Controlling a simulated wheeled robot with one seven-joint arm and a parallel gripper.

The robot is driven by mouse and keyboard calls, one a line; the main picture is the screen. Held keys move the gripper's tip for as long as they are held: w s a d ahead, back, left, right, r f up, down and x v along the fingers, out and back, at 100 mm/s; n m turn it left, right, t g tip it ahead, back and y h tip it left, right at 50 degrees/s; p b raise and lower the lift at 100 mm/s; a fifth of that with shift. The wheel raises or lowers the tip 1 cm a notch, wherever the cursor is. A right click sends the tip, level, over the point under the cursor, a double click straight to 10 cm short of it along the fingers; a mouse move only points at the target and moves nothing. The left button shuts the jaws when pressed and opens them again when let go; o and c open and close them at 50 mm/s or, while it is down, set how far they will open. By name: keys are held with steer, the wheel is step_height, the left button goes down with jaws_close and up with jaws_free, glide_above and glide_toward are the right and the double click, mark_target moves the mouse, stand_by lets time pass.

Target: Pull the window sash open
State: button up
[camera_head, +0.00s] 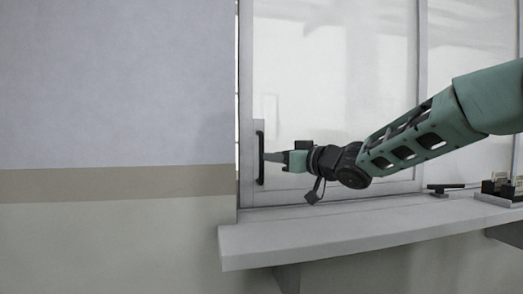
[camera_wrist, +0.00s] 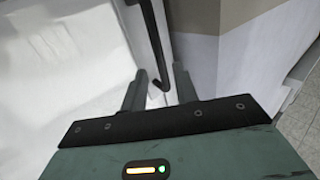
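The window sash (camera_head: 330,80) is a pale pane in a light grey frame, and its left edge is beside the wall. A black vertical bar handle (camera_head: 260,158) is fixed near its lower left edge. My gripper (camera_head: 272,157) reaches in from the right with its fingertips at the handle. In the wrist view the fingers (camera_wrist: 161,78) are spread apart. The handle (camera_wrist: 152,30) runs down towards the space between the fingertips, its hooked lower end showing there. I cannot tell whether a finger touches it.
A grey sill (camera_head: 330,236) runs below the window and juts out from the wall. At its right end are a small black object (camera_head: 445,187) and a dark holder with several small items (camera_head: 503,187). The blue-and-beige wall (camera_head: 120,90) fills the left side.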

mark_target(262, 179)
steer(key=p+x, duration=0.1)
steer(key=x, duration=0.5)
steer(key=shift+p, duration=0.35)
steer(key=shift+c, duration=0.2)
jaws_close()
